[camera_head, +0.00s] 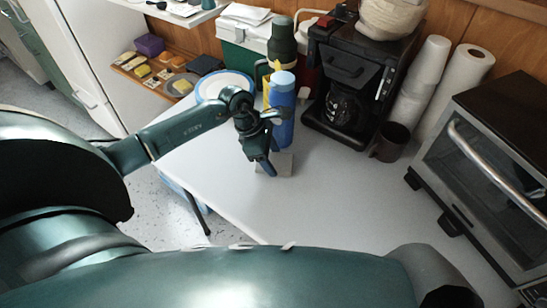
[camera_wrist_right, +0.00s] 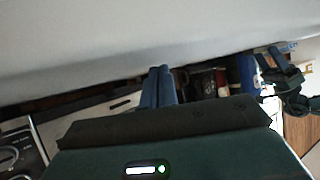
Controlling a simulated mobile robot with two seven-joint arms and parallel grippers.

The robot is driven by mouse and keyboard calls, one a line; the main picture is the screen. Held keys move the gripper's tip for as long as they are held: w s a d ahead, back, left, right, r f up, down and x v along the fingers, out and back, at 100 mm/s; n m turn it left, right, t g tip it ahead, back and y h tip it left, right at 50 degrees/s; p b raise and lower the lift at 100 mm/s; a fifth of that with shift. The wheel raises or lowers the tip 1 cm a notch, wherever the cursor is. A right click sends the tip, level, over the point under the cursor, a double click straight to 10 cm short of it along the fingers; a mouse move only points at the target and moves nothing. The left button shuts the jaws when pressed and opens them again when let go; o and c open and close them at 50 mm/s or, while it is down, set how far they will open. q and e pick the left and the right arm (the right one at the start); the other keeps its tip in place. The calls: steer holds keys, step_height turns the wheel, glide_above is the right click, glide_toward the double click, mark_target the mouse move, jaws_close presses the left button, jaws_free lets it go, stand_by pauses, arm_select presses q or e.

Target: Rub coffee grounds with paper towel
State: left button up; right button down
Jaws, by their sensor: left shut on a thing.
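My left gripper (camera_head: 265,168) points down at the white table (camera_head: 330,205), shut on a small pale grey folded piece, which looks like the paper towel (camera_head: 284,164). The towel is at the tabletop, partly hidden by the fingers. I cannot make out any coffee grounds; they may be under the towel or gripper. In the right wrist view, my right gripper (camera_wrist_right: 158,86) has its blue fingers together with nothing visible between them, and a pale surface fills the top. My left gripper also shows there at the right (camera_wrist_right: 283,77).
A blue bottle (camera_head: 281,115) stands close behind my left gripper. A coffee maker (camera_head: 345,75), brown mug (camera_head: 389,143), stacked cups (camera_head: 424,75) and white roll (camera_head: 462,80) line the back. A toaster oven (camera_head: 490,150) stands at right. The table's front middle is clear.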

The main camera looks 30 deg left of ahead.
steer(key=shift+f, duration=0.15)
arm_select(q)
steer(key=shift+w+r+p, duration=0.1)
steer(key=shift+r+p, duration=0.85)
steer(key=shift+r, duration=0.3)
arm_select(e)
steer(key=shift+r, duration=0.3)
arm_select(q)
steer(key=shift+r+p, duration=1)
steer(key=shift+r, duration=0.75)
arm_select(e)
steer(key=shift+r+g, duration=0.3)
steer(key=shift+r, duration=0.5)
steer(key=shift+s+f, duration=0.15)
steer(key=shift+s, duration=0.1)
steer(key=shift+r+p, duration=0.75)
steer(key=shift+r, duration=0.1)
arm_select(q)
step_height(320, 180, up, 3)
steer(key=shift+f, duration=0.1)
arm_select(e)
steer(key=shift+w, duration=0.1)
steer(key=shift+w+r, duration=0.1)
